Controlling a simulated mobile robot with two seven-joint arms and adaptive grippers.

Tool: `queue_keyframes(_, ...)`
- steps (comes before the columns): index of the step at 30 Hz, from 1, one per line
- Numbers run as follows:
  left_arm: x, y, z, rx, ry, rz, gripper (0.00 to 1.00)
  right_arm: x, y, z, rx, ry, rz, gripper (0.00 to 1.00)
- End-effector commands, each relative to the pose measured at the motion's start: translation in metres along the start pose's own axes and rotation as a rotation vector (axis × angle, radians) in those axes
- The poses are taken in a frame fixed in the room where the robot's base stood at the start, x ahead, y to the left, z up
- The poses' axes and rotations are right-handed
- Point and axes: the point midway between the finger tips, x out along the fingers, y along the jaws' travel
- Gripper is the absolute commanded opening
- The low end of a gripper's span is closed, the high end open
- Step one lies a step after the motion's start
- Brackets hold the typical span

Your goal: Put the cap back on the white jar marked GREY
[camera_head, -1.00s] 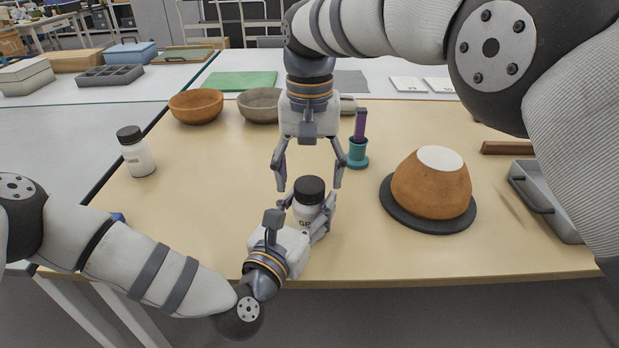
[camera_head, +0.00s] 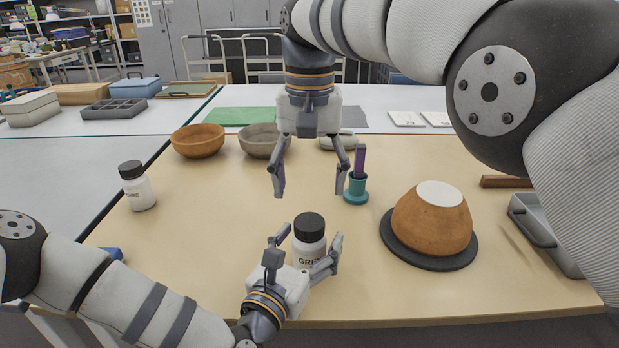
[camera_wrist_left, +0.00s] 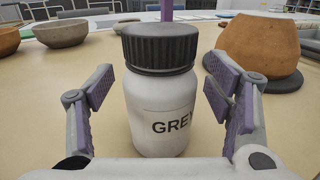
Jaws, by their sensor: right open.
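The white jar marked GREY (camera_head: 310,251) stands upright on the table near its front edge. Its black ribbed cap (camera_head: 309,226) sits on its top and looks level in the left wrist view (camera_wrist_left: 160,47). My left gripper (camera_head: 312,238) is low at the jar, with one finger on each side. In the left wrist view its purple-padded fingers (camera_wrist_left: 160,95) are spread, with gaps to the jar on both sides. My right gripper (camera_head: 309,193) is open and empty above and beyond the cap, its fingers pointing down.
Another white jar with a black cap (camera_head: 138,187) stands at the left. A teal holder with a purple stick (camera_head: 356,187) stands right of my right gripper. An orange pot on a dark disc (camera_head: 432,220) and a grey tray (camera_head: 545,235) are at the right. Bowls (camera_head: 198,141) stand behind.

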Motion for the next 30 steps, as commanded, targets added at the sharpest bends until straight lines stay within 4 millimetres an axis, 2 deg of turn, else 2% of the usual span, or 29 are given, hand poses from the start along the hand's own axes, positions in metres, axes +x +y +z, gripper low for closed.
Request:
queue_keyframes(4, -0.003, 0.000, 0.000, -0.001, 0.000, 0.000, 0.73, 0.000, 0.000, 0.000, 0.000, 0.000, 0.000, 0.66)
queue_keyframes(7, -0.016, 0.000, -0.001, -0.001, 0.002, -0.001, 0.73, 0.000, 0.000, 0.000, 0.000, 0.000, 0.000, 0.66)
queue_keyframes(15, -0.080, 0.000, -0.001, -0.003, 0.004, 0.001, 0.73, 0.000, 0.000, 0.000, 0.000, 0.000, 0.000, 0.66)
queue_keyframes(21, -0.112, 0.000, -0.001, -0.001, 0.002, 0.000, 0.73, 0.000, 0.000, 0.000, 0.000, 0.000, 0.000, 0.66)
queue_keyframes(30, -0.120, 0.000, 0.000, 0.000, 0.000, 0.001, 0.73, 0.000, 0.000, 0.000, 0.000, 0.000, 0.000, 0.66)
